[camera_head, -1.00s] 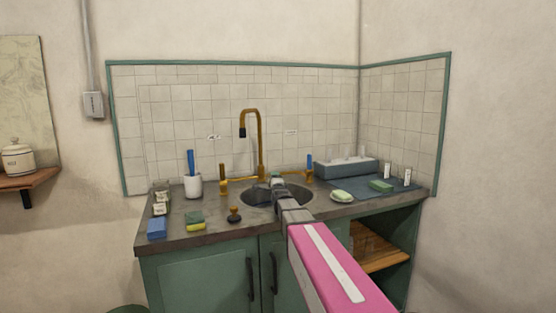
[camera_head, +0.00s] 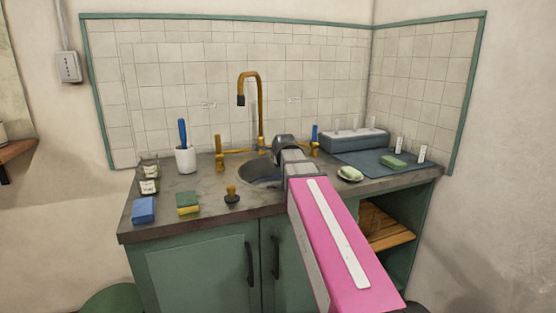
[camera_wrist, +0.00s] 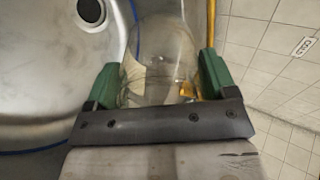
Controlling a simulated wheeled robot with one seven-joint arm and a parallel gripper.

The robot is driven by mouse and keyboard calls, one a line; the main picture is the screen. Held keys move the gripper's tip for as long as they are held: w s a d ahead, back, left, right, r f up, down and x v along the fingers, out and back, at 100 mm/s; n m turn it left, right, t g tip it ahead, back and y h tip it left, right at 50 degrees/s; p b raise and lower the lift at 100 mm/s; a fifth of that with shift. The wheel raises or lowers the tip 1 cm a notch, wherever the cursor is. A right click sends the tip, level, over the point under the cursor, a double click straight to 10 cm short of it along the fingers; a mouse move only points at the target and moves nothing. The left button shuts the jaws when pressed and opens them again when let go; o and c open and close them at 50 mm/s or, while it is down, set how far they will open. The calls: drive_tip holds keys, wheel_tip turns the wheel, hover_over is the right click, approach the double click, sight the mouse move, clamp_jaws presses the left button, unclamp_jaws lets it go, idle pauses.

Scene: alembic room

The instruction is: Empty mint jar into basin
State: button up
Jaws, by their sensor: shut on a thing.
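My gripper (camera_wrist: 160,72) is shut on a clear glass jar (camera_wrist: 163,50), its green fingers on either side. A pale patch, perhaps a label, shows at the jar's left; I cannot read it or make out any contents. The metal basin (camera_wrist: 40,75) with its round drain (camera_wrist: 91,12) lies beyond and left of the jar in the wrist view. In the head view the basin (camera_head: 258,172) is sunk into the counter, partly hidden by my arm. My wrist is over the basin's right side, and the held jar is mostly hidden there.
A brass tap (camera_head: 260,105) arches behind the basin. Small labelled jars (camera_head: 148,186), a blue sponge (camera_head: 144,210), a green-yellow sponge (camera_head: 188,203), a plunger-like stopper (camera_head: 232,195) and a white cup (camera_head: 186,160) stand left. A soap dish (camera_head: 349,175) and grey mat (camera_head: 372,160) are right.

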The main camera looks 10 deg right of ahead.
drive_tip(key=g, duration=0.3)
drive_tip(key=shift+w+a+r, duration=0.1)
drive_tip(key=shift+w+r, duration=0.1)
drive_tip(key=shift+r, duration=0.1)
drive_tip(key=g, duration=0.4)
drive_tip(key=shift+r+g, duration=0.2)
drive_tip(key=shift+g, duration=0.1)
drive_tip(key=g, duration=0.3)
drive_tip(key=shift+r+g, duration=0.2)
drive_tip(key=shift+g, duration=0.1)
drive_tip(key=shift+s+g, duration=0.2)
drive_tip(key=shift+g, duration=0.4)
